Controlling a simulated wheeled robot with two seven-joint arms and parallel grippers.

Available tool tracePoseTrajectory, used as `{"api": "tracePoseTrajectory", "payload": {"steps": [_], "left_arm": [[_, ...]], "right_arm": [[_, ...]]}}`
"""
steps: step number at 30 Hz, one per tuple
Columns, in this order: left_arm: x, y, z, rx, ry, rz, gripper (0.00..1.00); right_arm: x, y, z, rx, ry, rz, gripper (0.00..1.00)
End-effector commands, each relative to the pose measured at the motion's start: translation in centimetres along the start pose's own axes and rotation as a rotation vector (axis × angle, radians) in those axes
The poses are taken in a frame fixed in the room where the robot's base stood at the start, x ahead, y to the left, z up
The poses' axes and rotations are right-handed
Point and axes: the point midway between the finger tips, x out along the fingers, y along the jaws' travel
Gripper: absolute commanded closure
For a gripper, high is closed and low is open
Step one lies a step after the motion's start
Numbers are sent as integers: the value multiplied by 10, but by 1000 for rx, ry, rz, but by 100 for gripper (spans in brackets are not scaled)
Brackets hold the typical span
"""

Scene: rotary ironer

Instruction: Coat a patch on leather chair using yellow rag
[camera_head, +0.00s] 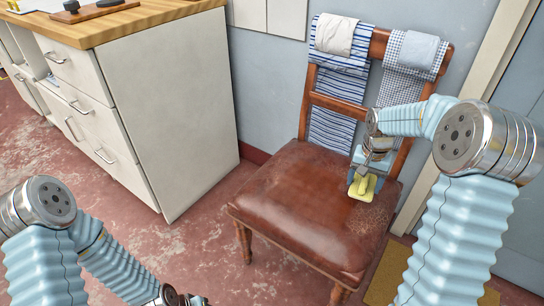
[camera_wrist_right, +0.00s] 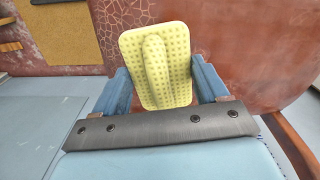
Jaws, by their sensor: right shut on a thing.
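The leather chair (camera_head: 295,205) has a brown seat and a wooden back. A duller, worn-looking area (camera_head: 362,218) shows on the seat near the yellow rag (camera_head: 363,187). My right gripper (camera_head: 366,176) is shut on this rag, low over the rear right of the seat; I cannot tell whether the rag touches the leather. In the right wrist view the rag (camera_wrist_right: 155,65) is a dimpled yellow pad with a raised ridge, between the blue fingers of the gripper (camera_wrist_right: 160,85). My left arm is at the lower left, and its fingertips are out of the frame.
Striped and checked cloths (camera_head: 340,50) hang over the chair back. A white drawer cabinet (camera_head: 180,120) with a wooden top stands left of the chair. A yellowish mat (camera_head: 385,275) lies on the floor at the right. Red floor is clear between cabinet and chair.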

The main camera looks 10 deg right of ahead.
Motion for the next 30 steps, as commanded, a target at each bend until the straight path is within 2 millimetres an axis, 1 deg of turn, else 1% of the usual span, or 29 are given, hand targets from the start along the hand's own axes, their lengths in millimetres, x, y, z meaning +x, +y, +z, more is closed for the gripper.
{"api": "tracePoseTrajectory", "payload": {"steps": [1, 9, 12, 30], "left_arm": [[-7, 4, 1, 2, -2, 2, 49], [-23, 14, 2, 8, -8, 8, 49], [-27, 16, 3, 9, -9, 9, 49], [-27, 16, 3, 9, -10, 9, 49]], "right_arm": [[-9, 0, 0, 0, 1, 0, 55], [-33, 3, -2, -1, 1, -1, 55], [-39, 3, -2, -2, 1, -1, 55], [-40, 4, -2, -2, 1, -1, 55]]}}
